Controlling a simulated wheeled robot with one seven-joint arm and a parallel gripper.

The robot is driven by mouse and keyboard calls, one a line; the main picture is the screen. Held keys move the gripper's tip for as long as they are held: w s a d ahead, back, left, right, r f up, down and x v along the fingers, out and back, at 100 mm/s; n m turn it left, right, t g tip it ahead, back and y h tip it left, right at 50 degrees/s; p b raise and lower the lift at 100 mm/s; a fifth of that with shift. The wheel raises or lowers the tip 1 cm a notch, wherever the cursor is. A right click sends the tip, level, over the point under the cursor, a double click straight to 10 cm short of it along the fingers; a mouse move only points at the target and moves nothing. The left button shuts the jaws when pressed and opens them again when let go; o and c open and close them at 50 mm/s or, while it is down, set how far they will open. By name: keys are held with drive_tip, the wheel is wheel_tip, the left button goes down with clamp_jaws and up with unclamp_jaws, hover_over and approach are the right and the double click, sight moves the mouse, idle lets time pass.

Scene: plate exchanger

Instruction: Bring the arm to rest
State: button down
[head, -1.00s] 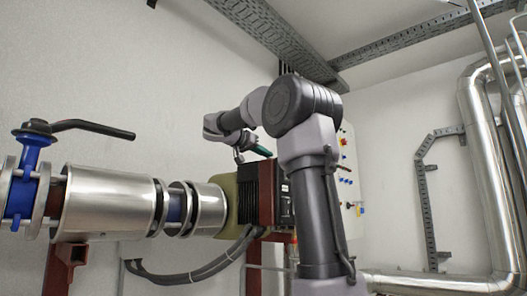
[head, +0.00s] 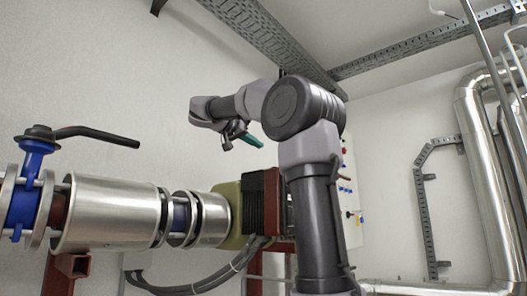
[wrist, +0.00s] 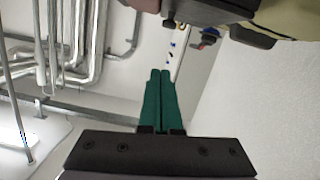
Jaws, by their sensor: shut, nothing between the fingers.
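My gripper (head: 254,141) shows in the head view as green fingers above the pump's motor, in front of the white wall, with my arm folded over at the elbow. In the wrist view my gripper (wrist: 160,76) has its two green fingers side by side and touching, shut, with nothing between them. The fingers touch nothing around them in either view.
A pump motor (head: 262,200) with an olive end joins steel pipework (head: 105,210) at left. A blue valve with a black lever (head: 95,133) stands at far left. A control panel (head: 348,190) is partly hidden behind my arm. Silver pipes (head: 480,150) run at right.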

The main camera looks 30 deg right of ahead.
drive_tip(key=shift+v, duration=1.25)
drive_tip(key=s+a+f+n+y, duration=0.2)
drive_tip(key=s+a+f+y, duration=0.3)
drive_tip(key=f, duration=0.8)
drive_tip(key=s+a+f+n+t+y, duration=0.1)
drive_tip(key=s+a+f+n+y, duration=0.2)
drive_tip(key=f, duration=1.1)
drive_tip(key=s+a+f+n+t+y, duration=0.1)
drive_tip(key=s+a+f+n+y, duration=0.2)
drive_tip(key=s+a+f+y, duration=0.4)
drive_tip(key=s+f+y, duration=0.2)
drive_tip(key=s+f, duration=0.1)
drive_tip(key=f, duration=0.4)
drive_tip(key=shift+s+a, duration=0.2)
drive_tip(key=shift+s, duration=0.2)
